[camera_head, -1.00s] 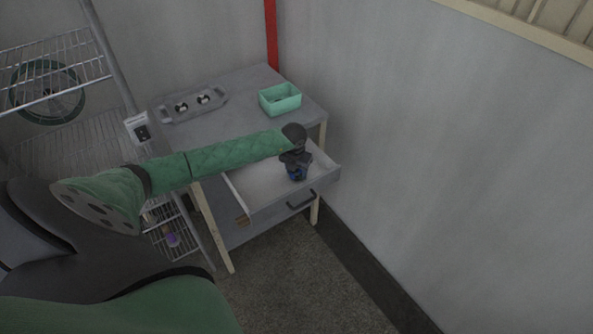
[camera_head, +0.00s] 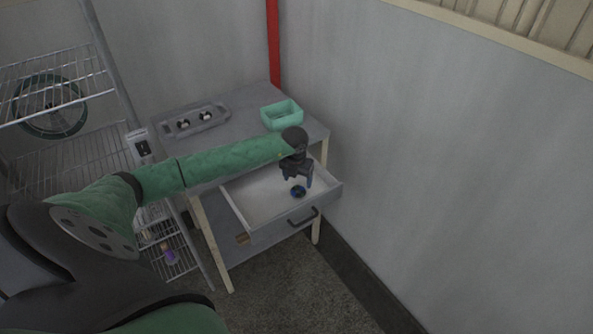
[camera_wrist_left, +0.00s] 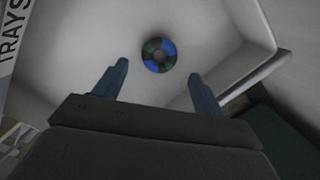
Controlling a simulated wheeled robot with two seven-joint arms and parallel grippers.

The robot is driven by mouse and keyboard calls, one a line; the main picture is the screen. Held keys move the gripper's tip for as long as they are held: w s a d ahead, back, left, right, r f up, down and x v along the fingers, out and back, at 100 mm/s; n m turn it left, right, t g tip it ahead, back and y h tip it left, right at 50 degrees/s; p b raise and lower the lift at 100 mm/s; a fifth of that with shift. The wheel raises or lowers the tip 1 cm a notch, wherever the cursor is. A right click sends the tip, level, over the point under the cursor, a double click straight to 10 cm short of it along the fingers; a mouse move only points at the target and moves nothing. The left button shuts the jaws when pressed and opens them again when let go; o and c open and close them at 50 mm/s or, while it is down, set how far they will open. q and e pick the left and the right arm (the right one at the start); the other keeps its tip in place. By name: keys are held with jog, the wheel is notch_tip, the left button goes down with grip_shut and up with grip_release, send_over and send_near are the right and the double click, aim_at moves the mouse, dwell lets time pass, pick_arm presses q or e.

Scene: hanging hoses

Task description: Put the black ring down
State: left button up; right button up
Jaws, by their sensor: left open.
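The ring (camera_head: 298,194) is small and dark with blue on it. It lies flat on the floor of the open drawer (camera_head: 237,207). My right gripper is not in view.
The drawer, with a dark handle (camera_head: 303,217), sticks out of a grey table. On the tabletop are a green bin (camera_head: 282,117) and a grey tray (camera_head: 190,122) with small items. A wire shelf (camera_head: 62,160) stands at the left, a wall at the right.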

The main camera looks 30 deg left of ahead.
aim_at(297, 193)
pick_arm(q)
notch_tip(297, 193, up, 7)
jog(key=b, duration=0.2)
jog(key=shift+s+f, duration=0.15)
jog(key=shift+s, duration=0.3)
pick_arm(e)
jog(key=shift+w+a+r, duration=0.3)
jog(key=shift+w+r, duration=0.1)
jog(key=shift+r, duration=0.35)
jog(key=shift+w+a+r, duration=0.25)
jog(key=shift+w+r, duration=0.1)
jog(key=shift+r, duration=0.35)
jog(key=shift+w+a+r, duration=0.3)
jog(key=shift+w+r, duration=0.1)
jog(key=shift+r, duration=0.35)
